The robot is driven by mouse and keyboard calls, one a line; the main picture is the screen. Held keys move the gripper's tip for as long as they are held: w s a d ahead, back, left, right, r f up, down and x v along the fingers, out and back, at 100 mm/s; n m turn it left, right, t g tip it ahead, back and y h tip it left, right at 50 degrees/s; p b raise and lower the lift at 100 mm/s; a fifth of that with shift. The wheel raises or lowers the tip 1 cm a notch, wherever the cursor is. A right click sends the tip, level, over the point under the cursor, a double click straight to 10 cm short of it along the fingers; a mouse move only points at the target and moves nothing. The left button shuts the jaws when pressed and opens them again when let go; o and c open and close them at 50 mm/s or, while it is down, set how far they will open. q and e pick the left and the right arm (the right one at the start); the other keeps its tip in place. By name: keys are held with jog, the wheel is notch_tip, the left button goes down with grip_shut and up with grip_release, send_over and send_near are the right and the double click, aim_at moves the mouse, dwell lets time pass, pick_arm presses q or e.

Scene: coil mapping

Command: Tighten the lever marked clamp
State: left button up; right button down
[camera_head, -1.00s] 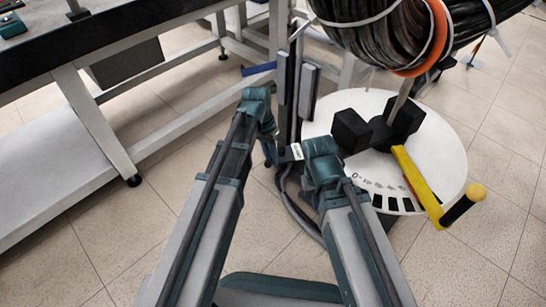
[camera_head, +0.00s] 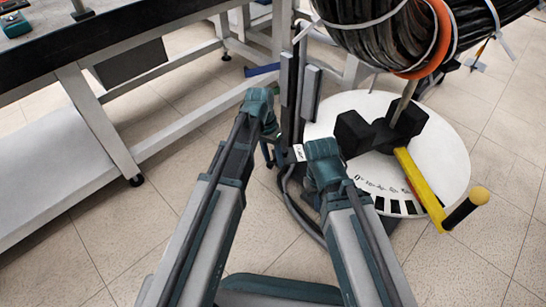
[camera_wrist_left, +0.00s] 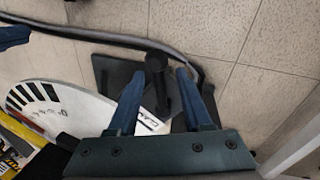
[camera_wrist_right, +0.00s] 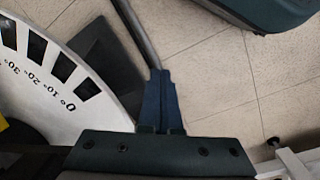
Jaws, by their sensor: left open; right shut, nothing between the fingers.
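A white label (camera_wrist_left: 150,118) with dark lettering, apparently the clamp marking, lies just below a black lever (camera_wrist_left: 158,78) with a round head in the left wrist view. My left gripper (camera_wrist_left: 158,90) is open, with its two blue fingers on either side of the lever, apparently not touching it. In the head view the label (camera_head: 299,152) shows between my two wrists, and the lever is hidden. My right gripper (camera_wrist_right: 161,76) is shut and empty, beside the round white dial plate (camera_wrist_right: 105,95) and over the floor. In the head view both grippers' fingertips are largely hidden behind my wrists.
The white dial plate (camera_head: 448,165) carries black blocks, a degree scale and a yellow arm (camera_head: 418,188) with a black-and-yellow handle (camera_head: 466,208). A coil of black cable (camera_head: 390,40) hangs above it. A dark post (camera_head: 291,95) stands behind my wrists. A workbench (camera_head: 110,165) stands left.

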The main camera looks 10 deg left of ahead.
jog(key=shift+r, duration=0.1)
pick_arm(q)
notch_tip(320, 180, up, 14)
jog(key=w+a+p, duration=0.1)
jog(key=a+p, duration=0.1)
jog(key=p, duration=1.1)
jog(key=shift+a+f+p, duration=0.2)
jog(key=shift+a+p, duration=0.05)
jog(key=shift+p, duration=0.05)
pick_arm(e)
notch_tip(320, 180, up, 13)
jog(key=shift+r, duration=0.2)
